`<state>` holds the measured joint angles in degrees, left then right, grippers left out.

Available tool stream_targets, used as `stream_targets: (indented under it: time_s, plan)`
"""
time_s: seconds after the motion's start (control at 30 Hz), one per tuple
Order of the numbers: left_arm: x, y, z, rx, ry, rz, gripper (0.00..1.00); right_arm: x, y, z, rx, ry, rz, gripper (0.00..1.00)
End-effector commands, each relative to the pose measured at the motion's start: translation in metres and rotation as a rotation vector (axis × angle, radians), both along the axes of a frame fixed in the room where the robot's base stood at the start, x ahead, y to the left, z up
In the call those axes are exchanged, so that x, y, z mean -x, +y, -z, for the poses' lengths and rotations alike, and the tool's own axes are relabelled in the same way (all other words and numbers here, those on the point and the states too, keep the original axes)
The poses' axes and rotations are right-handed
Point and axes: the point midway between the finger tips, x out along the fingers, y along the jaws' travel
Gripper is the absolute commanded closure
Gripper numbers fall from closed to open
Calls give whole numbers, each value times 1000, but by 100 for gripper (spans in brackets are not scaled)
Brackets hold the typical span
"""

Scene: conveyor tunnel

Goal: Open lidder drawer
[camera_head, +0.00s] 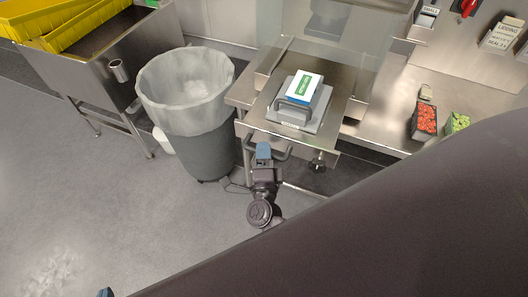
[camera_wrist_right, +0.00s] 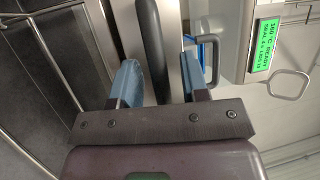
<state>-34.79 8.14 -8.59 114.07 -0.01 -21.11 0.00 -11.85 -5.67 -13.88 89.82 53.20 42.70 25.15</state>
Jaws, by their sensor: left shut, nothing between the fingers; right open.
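The lidder (camera_head: 304,87) is a small machine with a white and green top and a grey handle, on a steel stand in the head view. Its green display (camera_wrist_right: 267,45) shows in the right wrist view. The steel drawer (camera_head: 318,138) is at the stand's front, with a dark bar handle (camera_wrist_right: 154,45). My right gripper (camera_head: 264,150) is at this handle. Its blue fingers (camera_wrist_right: 160,80) are open, one on each side of the bar; whether they touch it I cannot tell. Only a blue tip of my left gripper (camera_head: 105,293) shows at the bottom edge, shut and empty.
A grey bin (camera_head: 200,150) with a clear liner stands left of the stand. A steel sink with yellow crates (camera_head: 85,25) is further left. Trays of red food (camera_head: 425,118) and green food (camera_head: 457,123) are on the right counter. Floor at lower left is clear.

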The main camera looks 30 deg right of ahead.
Motion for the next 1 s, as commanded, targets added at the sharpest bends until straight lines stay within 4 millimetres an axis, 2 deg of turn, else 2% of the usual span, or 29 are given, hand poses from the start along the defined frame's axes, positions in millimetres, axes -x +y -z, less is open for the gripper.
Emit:
stream_targets:
  time_s: [0.17,0.4,0.6,0.8,1.0]
  plan:
    - [-1,0,3,1,1,1,100,19,9,5,-1,3,1,59]
    - [-2,-1,8,0,1,2,100,58,28,13,-1,4,0,59]
    - [-2,-1,12,0,3,3,100,83,41,18,0,3,-1,59]
    - [-2,-1,13,0,4,3,100,93,47,18,-1,1,1,59]
    - [-1,-1,13,0,5,3,100,94,47,18,0,0,0,59]
